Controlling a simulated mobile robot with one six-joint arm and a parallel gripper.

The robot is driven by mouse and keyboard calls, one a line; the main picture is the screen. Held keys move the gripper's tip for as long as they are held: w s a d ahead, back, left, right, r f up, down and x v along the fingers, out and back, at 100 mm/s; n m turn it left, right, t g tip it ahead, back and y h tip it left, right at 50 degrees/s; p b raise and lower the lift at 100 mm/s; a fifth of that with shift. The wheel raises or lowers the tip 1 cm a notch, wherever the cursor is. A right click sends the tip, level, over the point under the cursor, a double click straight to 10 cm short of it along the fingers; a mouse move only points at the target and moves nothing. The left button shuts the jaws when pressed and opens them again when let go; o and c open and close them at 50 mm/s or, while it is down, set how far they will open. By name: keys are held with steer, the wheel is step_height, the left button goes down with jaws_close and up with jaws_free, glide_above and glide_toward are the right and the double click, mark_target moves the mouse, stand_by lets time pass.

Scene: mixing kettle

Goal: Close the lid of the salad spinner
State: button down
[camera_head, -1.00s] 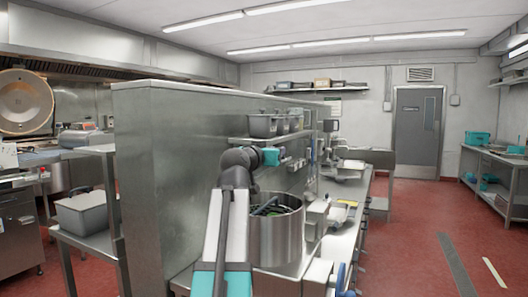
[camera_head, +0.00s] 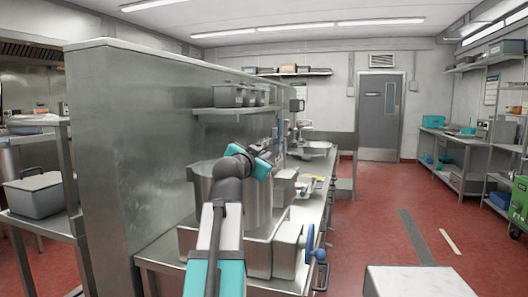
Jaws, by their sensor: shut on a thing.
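A large round steel drum (camera_head: 203,186), which looks like the salad spinner, stands on the steel counter along the partition. My arm crosses in front of it and hides much of its middle and right side. I cannot make out a separate lid or how it sits. My gripper (camera_head: 264,161), with teal parts, is at the drum's upper right, near its rim. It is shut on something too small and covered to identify. Whether it touches the drum I cannot tell.
A blue handwheel (camera_head: 311,241) juts from the counter's front edge. Steel containers (camera_head: 284,187) stand right of the drum. A tall steel partition (camera_head: 130,150) bounds the left. The red floor (camera_head: 385,215) to the right is mostly open, with a pale grey top (camera_head: 420,282) at lower right.

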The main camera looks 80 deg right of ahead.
steer(key=shift+w+f, duration=0.1)
steer(key=shift+f, duration=0.2)
steer(key=c, duration=1.8)
jaws_free()
steer(key=shift+a+r, duration=0.1)
steer(key=shift+a, duration=0.1)
steer(key=shift+w+a+r+b, duration=0.1)
steer(key=shift+w+a+b, duration=0.4)
steer(key=shift+a, duration=1.7)
steer(key=shift+w+a+f+b, duration=0.1)
steer(key=shift+w+a+b, duration=0.35)
steer(key=shift+a, duration=1.7)
steer(key=shift+w+a+r+b, duration=0.1)
steer(key=shift+w+a+b, duration=0.4)
steer(key=shift+a, duration=1.7)
steer(key=shift+s, duration=0.2)
